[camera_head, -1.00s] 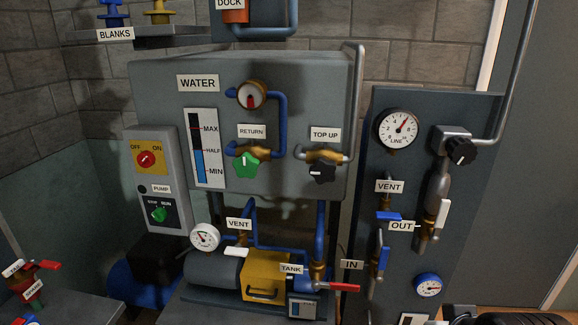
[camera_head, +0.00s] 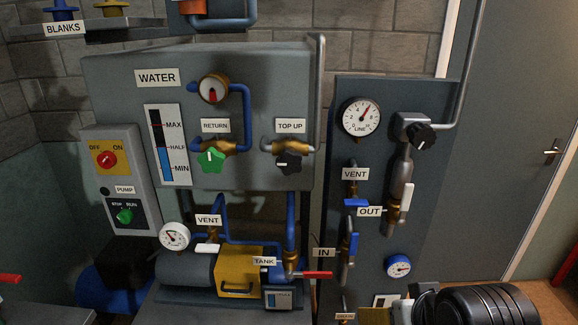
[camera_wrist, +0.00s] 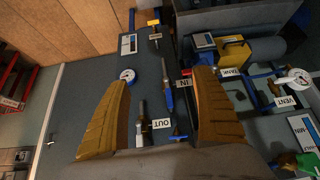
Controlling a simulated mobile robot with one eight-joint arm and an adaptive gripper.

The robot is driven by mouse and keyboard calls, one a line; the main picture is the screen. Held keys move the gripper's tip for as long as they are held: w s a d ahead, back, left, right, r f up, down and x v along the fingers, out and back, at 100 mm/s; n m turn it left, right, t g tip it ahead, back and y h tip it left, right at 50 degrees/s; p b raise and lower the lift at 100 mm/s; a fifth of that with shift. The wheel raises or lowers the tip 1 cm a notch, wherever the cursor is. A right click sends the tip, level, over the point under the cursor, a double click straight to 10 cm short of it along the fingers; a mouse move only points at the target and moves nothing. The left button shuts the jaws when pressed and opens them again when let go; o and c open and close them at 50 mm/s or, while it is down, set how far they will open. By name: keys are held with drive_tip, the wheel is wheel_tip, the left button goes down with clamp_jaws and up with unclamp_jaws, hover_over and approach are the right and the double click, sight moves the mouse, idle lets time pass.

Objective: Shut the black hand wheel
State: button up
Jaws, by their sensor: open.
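Two black handles show in the head view. A black star-shaped wheel (camera_head: 289,160) sits on the valve under the TOP UP label, with a white mark on it. A black ridged knob (camera_head: 422,139) sits at the top of the right panel, beside the LINE gauge. My gripper (camera_wrist: 160,110) is open and empty in the wrist view, its two tan fingers wide apart before the right panel, near the IN and OUT labels. I cannot make out either black handle in the wrist view. My gripper is apart from both black handles.
A green star wheel (camera_head: 211,160) under RETURN is left of the black one. The right panel (camera_head: 340,105) has a white OUT lever (camera_head: 407,196) and blue levers. A red TANK lever (camera_head: 317,275) sticks out below. A door (camera_head: 528,150) stands at right.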

idle(0.3)
drive_tip(key=t+b, duration=0.2)
drive_tip(key=t, duration=1.3)
approach(290, 164)
drive_tip(key=shift+h, duration=0.4)
drive_tip(key=b+x, duration=0.1)
drive_tip(key=x, duration=1)
drive_tip(key=shift+w+a, duration=0.15)
drive_tip(key=shift+a, duration=0.05)
drive_tip(key=c, duration=1.2)
